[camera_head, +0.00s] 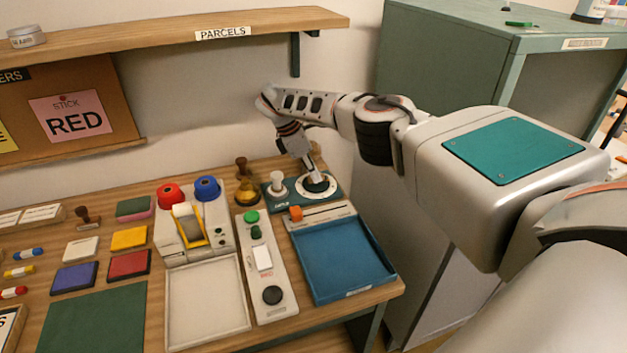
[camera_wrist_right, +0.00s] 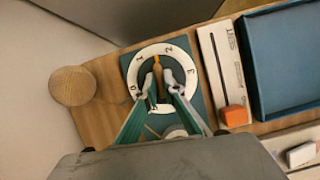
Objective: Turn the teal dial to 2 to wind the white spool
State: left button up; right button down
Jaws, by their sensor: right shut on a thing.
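The teal dial (camera_head: 316,185) sits on a teal base plate (camera_head: 334,196) at the table's back right corner. Its white ring (camera_wrist_right: 137,74) carries the numbers 0 to 3. An orange pointer mark (camera_wrist_right: 157,62) shows between 1 and 2 in the wrist view. My right gripper (camera_wrist_right: 161,84) is shut on the dial's knob, coming from above; the fingers hide most of the knob. The white spool (camera_head: 277,183) stands upright on the same plate, left of the dial. In the wrist view it is mostly hidden behind the gripper. My left gripper is not in view.
A blue tray (camera_head: 345,297) and an orange block (camera_head: 296,213) lie in front of the dial. A round wooden knob (camera_wrist_right: 73,86) stands beside the plate. A green cabinet (camera_head: 425,70) stands at the right.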

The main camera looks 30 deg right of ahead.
jog(key=f+m+g+b, duration=0.1)
jog(key=m+b, duration=0.1)
jog(key=b, duration=0.1)
jog(key=shift+w+m, duration=0.1)
jog(key=shift+m, duration=0.2)
jog(key=shift+m+y+b, duration=0.3)
jog(key=shift+m+b, duration=0.4)
jog(key=shift+b, duration=0.4)
jog(key=shift+d+r+m+g+b, duration=0.1)
jog(key=shift+r+m+g+b, duration=0.15)
jog(key=shift+m+g+b, duration=0.45)
pick_arm(q)
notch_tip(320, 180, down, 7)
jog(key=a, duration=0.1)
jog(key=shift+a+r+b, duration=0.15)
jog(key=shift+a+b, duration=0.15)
jog(key=shift+b, duration=0.05)
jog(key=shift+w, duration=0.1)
pick_arm(e)
jog(key=shift+r+y, duration=0.15)
jog(key=shift+y, duration=0.15)
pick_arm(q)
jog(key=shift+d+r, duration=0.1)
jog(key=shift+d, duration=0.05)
pick_arm(e)
jog(key=c, duration=2.2)
grip_release()
jog(key=shift+t, duration=0.3)
jog(key=shift+o, duration=0.2)
